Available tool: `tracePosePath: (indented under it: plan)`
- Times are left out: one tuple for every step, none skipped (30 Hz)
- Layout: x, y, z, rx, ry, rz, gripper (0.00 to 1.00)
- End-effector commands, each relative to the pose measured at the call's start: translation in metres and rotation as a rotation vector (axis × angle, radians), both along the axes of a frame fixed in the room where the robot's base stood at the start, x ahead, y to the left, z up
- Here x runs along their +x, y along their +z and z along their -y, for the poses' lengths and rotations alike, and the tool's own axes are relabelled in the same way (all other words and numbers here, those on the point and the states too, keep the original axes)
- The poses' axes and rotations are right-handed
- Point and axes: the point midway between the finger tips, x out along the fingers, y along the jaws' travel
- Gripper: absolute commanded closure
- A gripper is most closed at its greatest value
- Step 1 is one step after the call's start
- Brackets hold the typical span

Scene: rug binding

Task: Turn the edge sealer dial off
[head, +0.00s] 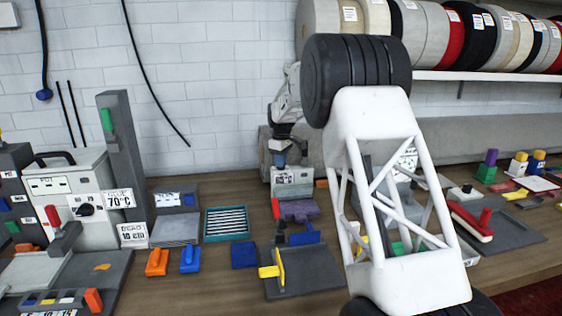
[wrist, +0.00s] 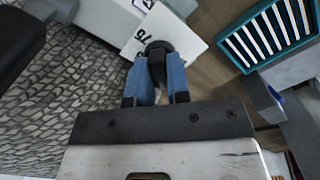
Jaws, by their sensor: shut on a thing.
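My gripper (head: 280,158) is small and far off in the head view, its blue fingers pointing down at the small light-grey box (head: 292,178) with a white label. In the wrist view, the blue fingers (wrist: 157,66) are shut on a round black dial (wrist: 157,47). The dial's marking and setting are hidden. A white card (wrist: 150,28) with partly cut-off writing lies behind the dial. In the head view the dial itself cannot be made out at the fingers. A larger grey machine (head: 70,180) at the left has a black knob (head: 86,209) on its front.
A teal tray of pale strips (head: 227,209) stands left of the box and shows at upper right in the wrist view (wrist: 245,58). Orange and blue blocks lie in front. A grey board with a yellow piece (head: 300,285) is nearer. A grey roll (head: 255,150) lies behind.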

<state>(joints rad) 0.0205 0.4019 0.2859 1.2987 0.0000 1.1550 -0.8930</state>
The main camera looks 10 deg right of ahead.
Motion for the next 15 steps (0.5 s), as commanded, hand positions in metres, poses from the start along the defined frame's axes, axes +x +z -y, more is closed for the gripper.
tracePosePath:
  plan:
    - [0.0002,0.0004,-0.0001,0.0,0.044,0.001,1.0]
    - [0.0002,0.0006,-0.0001,0.0,0.072,0.001,1.0]
    - [0.0002,0.0007,-0.0001,0.0,0.11,0.001,1.0]
    - [0.0002,0.0008,-0.0001,0.0,0.139,0.001,1.0]
    - [0.0001,0.0008,-0.0002,0.0,0.167,0.001,1.0]
    - [0.0001,0.0008,-0.0002,0.0,0.205,0.001,1.0]
    - [0.0001,0.0007,-0.0002,0.0,0.232,0.001,1.0]
    - [0.0001,0.0006,-0.0001,-0.001,0.259,0.001,1.0]
    - [0.0001,0.0005,-0.0001,-0.001,0.295,0.001,1.0]
    - [0.0,0.0005,-0.0001,-0.001,0.32,0.001,1.0]
    - [0.0,0.0004,-0.0001,0.0,0.344,0.0,1.0]
    - [0.0,0.0003,-0.0001,0.0,0.375,0.0,1.0]
    - [0.0,0.0003,-0.0001,0.0,0.397,0.0,1.0]
    - [0.0,0.0003,-0.0001,0.0,0.419,0.0,1.0]
    - [-0.0001,0.0003,-0.0001,0.0,0.445,0.0,1.0]
